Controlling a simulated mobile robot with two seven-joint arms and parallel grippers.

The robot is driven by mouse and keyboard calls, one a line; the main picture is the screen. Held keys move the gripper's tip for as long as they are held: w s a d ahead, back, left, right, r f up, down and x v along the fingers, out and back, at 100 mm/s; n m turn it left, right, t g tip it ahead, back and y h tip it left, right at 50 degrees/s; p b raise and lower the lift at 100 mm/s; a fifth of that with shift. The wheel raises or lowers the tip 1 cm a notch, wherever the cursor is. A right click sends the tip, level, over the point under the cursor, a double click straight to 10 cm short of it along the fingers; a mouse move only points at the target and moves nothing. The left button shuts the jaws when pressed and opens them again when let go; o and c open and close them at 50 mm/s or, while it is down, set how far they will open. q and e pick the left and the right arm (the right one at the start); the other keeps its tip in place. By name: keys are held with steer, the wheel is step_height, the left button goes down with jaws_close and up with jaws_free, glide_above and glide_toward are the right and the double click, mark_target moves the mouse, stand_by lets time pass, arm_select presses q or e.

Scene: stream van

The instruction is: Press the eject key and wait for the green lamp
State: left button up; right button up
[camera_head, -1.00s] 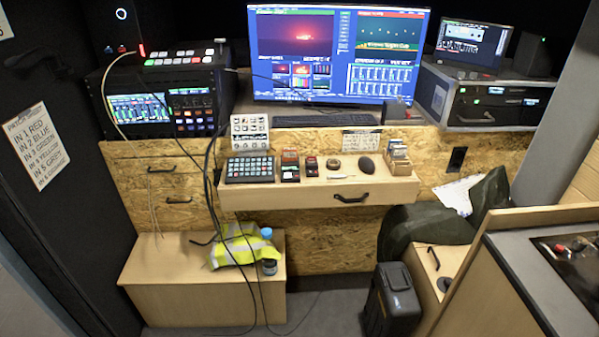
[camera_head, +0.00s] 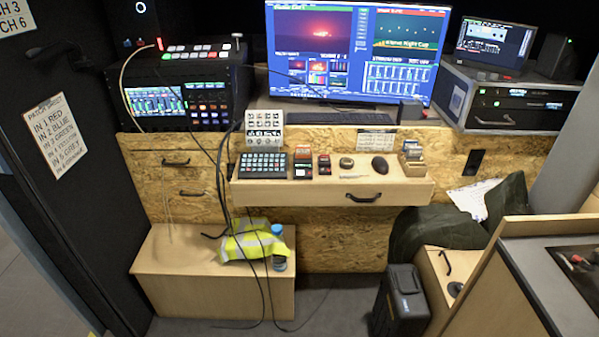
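I cannot make out which key is the eject key. A grey rack unit (camera_head: 470,84) stands at the right of the desk, with a dark front panel that carries small green lights (camera_head: 517,92) and a handle. At the left, another rack (camera_head: 188,92) has a lit screen and several coloured buttons, with a switcher panel (camera_head: 198,51) on top. A dark keypad (camera_head: 263,166) lies at the left end of the pale drawer shelf. Key labels are too small to read. Neither of my grippers shows.
A large monitor (camera_head: 352,52) and a keyboard (camera_head: 325,117) stand at the back. A low wooden box (camera_head: 165,285) holds a yellow vest (camera_head: 250,243) and a bottle (camera_head: 279,248). A black case (camera_head: 400,300) stands on the floor. Loose cables hang in front of the box.

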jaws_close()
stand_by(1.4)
